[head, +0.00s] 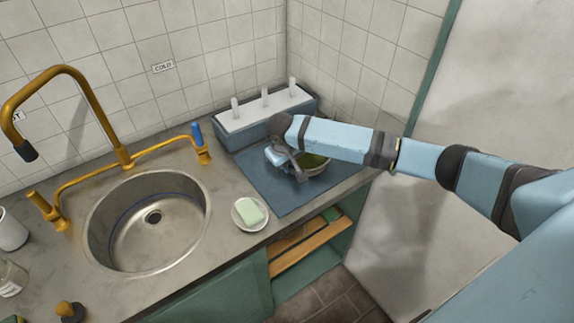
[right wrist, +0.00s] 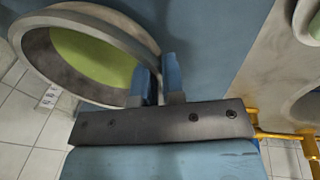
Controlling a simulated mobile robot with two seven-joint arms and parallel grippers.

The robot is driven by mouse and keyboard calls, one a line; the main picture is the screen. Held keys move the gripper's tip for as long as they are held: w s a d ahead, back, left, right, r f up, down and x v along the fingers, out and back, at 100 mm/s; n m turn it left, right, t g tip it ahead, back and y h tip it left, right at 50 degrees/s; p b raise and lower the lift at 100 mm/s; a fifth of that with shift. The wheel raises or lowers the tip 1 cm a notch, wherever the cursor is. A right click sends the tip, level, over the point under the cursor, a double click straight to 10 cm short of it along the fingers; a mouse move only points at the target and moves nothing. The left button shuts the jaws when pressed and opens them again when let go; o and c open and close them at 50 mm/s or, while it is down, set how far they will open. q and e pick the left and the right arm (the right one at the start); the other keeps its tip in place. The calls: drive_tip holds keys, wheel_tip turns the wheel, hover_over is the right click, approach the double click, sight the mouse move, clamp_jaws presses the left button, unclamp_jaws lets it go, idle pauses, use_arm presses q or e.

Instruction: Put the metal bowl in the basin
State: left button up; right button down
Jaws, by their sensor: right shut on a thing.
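The metal bowl (head: 318,168) is grey with a green inside. In the head view it is at the blue mat right of the basin, partly hidden by my right gripper (head: 298,172). In the right wrist view the bowl (right wrist: 40,50) fills the upper left, and my right gripper (right wrist: 158,82) is shut on its near rim. I cannot tell whether the bowl touches the mat. The basin (head: 180,243) is a round steel sink set in the counter at left, with a drain and nothing in it. My left gripper is not in view.
A white dish with green soap (head: 250,212) lies between the basin and the blue mat (head: 262,183). Brass taps and pipes (head: 122,155) stand behind the basin. A blue rack with white pegs (head: 262,112) stands behind the mat. Below the counter is an open shelf (head: 310,243).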

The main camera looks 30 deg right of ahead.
drive_tip(key=shift+f, duration=0.35)
drive_tip(key=shift+f, duration=0.15)
drive_tip(key=c, duration=1.2)
unclamp_jaws()
drive_tip(key=shift+r, duration=0.4)
drive_tip(key=v, duration=1.1)
drive_tip(key=shift+a+r, duration=0.1)
drive_tip(key=shift+r, duration=0.15)
